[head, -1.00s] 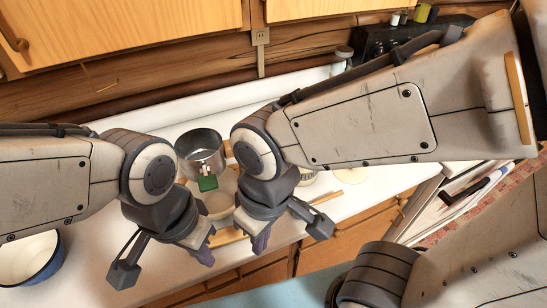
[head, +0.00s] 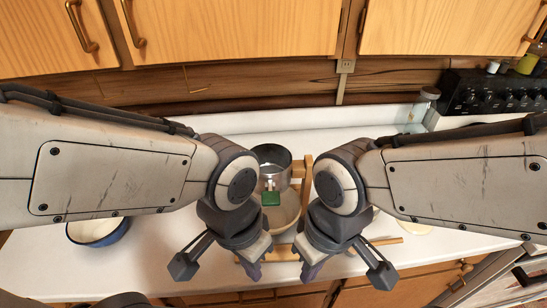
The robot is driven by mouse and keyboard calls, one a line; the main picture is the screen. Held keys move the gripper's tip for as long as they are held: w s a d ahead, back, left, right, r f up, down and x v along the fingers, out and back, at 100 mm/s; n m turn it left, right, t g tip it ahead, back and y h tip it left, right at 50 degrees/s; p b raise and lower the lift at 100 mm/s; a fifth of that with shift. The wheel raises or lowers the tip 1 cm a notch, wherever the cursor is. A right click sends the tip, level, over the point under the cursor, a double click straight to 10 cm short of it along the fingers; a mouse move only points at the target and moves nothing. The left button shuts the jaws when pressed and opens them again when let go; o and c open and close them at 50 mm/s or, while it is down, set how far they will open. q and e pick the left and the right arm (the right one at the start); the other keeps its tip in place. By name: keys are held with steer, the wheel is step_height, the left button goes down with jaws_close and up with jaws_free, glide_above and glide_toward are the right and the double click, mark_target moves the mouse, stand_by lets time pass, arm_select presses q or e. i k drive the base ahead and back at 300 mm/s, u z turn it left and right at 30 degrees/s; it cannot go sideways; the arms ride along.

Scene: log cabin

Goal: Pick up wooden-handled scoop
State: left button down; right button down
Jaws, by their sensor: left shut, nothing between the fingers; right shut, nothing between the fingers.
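A thin wooden handle (head: 385,241) lies on the white counter, right of my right gripper; it may belong to the scoop, but its other end is hidden behind the gripper and I cannot make out a scoop head. My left gripper (head: 254,270) is shut and empty near the counter's front edge. My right gripper (head: 311,270) is shut and empty a short way to its right. Both point down, in front of a pale bowl (head: 286,212) that they partly hide.
A metal cup-like vessel (head: 271,165) with a green tag (head: 271,198) stands behind the bowl, beside a wooden piece (head: 306,180). A blue-rimmed bowl (head: 98,231) is at left. A black appliance (head: 495,95) is at back right. Cabinets hang above the counter (head: 345,140).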

mark_target(374, 244)
steer(key=z, duration=1)
steer(key=i, duration=0.2)
steer(key=u, duration=0.2)
